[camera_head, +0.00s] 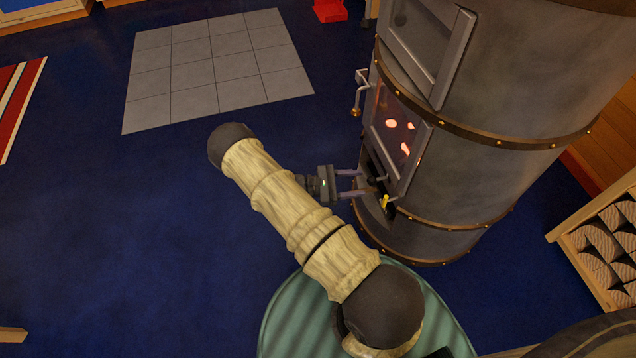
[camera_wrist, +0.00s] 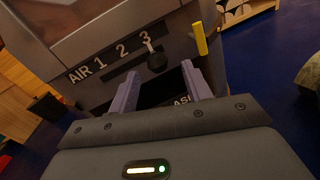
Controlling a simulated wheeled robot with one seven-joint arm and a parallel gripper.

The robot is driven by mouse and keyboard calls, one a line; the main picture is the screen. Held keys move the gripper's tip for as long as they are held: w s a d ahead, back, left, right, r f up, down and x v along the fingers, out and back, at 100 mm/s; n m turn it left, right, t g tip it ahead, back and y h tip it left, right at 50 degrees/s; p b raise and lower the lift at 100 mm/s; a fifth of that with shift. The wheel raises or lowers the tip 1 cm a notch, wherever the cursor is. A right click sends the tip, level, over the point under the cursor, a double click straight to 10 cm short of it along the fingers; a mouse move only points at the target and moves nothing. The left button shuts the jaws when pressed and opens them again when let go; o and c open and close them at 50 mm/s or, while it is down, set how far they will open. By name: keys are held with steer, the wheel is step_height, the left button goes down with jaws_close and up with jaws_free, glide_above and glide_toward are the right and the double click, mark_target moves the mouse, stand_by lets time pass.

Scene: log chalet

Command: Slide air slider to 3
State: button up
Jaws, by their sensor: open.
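The stove (camera_head: 490,110) is a grey round iron body with riveted bands. Its AIR plate (camera_wrist: 112,57) is marked 1, 2, 3 in the wrist view. The air slider's dark round knob (camera_wrist: 157,62), on a short metal stem, sits just below the 3, with the stem's upper end beside that numeral. My gripper (camera_head: 364,182) is open at the stove's lower front. In the wrist view its two purple-grey fingers (camera_wrist: 160,72) point toward the plate, and the knob shows between and just beyond their tips. I cannot tell whether either finger touches it.
A yellow handle (camera_wrist: 200,39) stands right of the knob. Below is a partly hidden label starting "AS" (camera_wrist: 181,100). The glowing firebox door (camera_head: 399,135) has a latch handle (camera_head: 359,92). A firewood crate (camera_head: 606,240) stands at right; blue floor (camera_head: 120,230) is open at left.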

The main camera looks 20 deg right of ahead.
steer(key=p+v, duration=0.2)
steer(key=v, duration=1)
steer(key=shift+d, duration=0.1)
steer(key=s+a+r+m+t+y+p, duration=0.2)
steer(key=s+r+m+t+y, duration=0.3)
steer(key=r, duration=0.7)
steer(key=s+a+r+m+y+p, duration=0.25)
steer(key=r+y, duration=0.35)
steer(key=r, duration=0.5)
steer(key=s+a+r+m+t+y+p, duration=0.1)
steer(key=s+r+m+t+y+p, duration=0.35)
steer(key=r, duration=0.75)
step_height(320, 180, up, 37)
steer(key=g+y+p, duration=0.1)
steer(key=p, duration=3.5)
steer(key=shift+a+r+y, duration=0.25)
steer(key=shift+y, duration=0.1)
steer(key=shift+w, duration=0.15)
